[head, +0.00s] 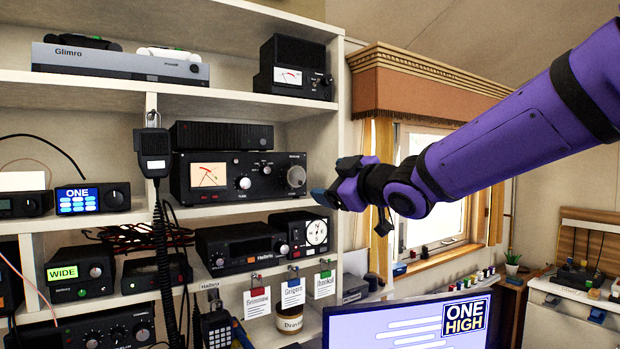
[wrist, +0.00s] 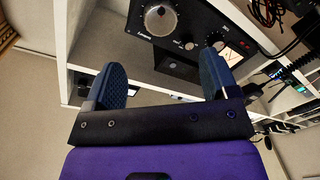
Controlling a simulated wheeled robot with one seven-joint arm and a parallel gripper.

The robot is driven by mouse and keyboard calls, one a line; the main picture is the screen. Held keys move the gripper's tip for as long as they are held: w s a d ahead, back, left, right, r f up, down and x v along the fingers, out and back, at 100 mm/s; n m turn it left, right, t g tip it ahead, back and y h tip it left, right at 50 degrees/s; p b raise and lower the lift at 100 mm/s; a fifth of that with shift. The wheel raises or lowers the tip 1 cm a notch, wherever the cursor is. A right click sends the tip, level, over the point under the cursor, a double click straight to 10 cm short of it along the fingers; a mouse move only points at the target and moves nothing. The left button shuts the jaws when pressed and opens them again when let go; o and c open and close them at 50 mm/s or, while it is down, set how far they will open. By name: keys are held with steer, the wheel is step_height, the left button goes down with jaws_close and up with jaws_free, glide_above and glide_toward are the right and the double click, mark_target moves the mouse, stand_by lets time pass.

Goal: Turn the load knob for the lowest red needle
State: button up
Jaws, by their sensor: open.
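The black tuner (head: 235,165) sits on the middle shelf, with a lit cream meter (head: 208,175) at its left. The meter shows crossing needles, one red; its exact reading is too small to tell. A smaller knob (head: 243,183) is beside the meter, and a large silver knob (head: 296,176) is at the right end, probably the load knob; its label is too small to read. My gripper (head: 325,196) is open and empty, right of the large knob and apart from it. In the wrist view, the large knob (wrist: 160,20) lies beyond my spread fingers (wrist: 162,82).
A handheld microphone (head: 154,152) hangs left of the tuner. A radio (head: 240,247) and a dial box (head: 303,233) stand on the shelf below. A monitor (head: 410,325) reads "ONE HIGH" in front.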

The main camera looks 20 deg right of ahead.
mark_target(297, 177)
steer(key=x, duration=1.1)
steer(key=shift+a+r, duration=0.15)
steer(key=shift+r, duration=0.05)
steer(key=c, duration=0.9)
